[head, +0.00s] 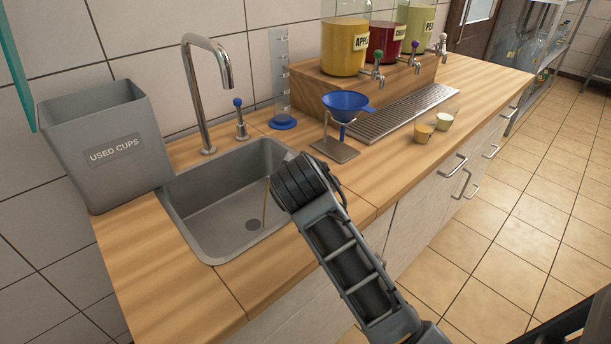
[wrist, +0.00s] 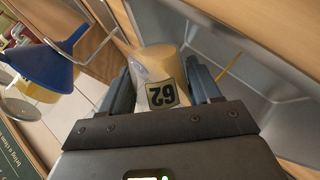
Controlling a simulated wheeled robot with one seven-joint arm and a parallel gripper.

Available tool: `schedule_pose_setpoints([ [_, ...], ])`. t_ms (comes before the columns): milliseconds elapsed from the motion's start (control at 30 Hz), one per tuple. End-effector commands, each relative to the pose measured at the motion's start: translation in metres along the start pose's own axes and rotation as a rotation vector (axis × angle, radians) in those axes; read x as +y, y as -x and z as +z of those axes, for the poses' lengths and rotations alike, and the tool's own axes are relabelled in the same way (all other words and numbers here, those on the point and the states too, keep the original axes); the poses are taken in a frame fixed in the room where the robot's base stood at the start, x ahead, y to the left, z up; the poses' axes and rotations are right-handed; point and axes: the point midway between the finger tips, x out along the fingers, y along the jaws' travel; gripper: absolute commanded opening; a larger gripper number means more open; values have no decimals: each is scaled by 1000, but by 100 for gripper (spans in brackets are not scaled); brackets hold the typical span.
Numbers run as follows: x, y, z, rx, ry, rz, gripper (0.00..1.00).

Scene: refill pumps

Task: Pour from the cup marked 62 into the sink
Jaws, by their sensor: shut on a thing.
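The cup marked 62 (wrist: 163,96) is a small clear cup with a dark-edged number label and yellowish-tan contents. My gripper (wrist: 164,86) is shut on it, one finger on each side, and the cup looks tilted. In the head view my wrist hides the cup and the fingertips at the sink's right side. The grey sink (head: 205,205) is set into the wooden counter; it also shows in the wrist view (wrist: 285,105). A thin amber stream (head: 265,203) runs down beside my wrist into the basin near the drain; it also shows in the wrist view (wrist: 229,66).
A grey used-cups bin (head: 105,125) stands left of the sink. The faucet (head: 204,95) rises behind it. A blue funnel (head: 345,103) on a stand is to the right. Two small filled cups (head: 424,134) (head: 444,121) stand beyond, near the drip tray (head: 405,112).

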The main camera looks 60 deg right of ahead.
Motion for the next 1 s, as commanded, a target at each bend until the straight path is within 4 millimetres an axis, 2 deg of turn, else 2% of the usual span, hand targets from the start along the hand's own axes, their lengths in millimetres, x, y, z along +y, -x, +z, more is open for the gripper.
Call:
schedule_pose_setpoints([
  [1000, -3, -2, 0, -35, 43, 2, 31],
])
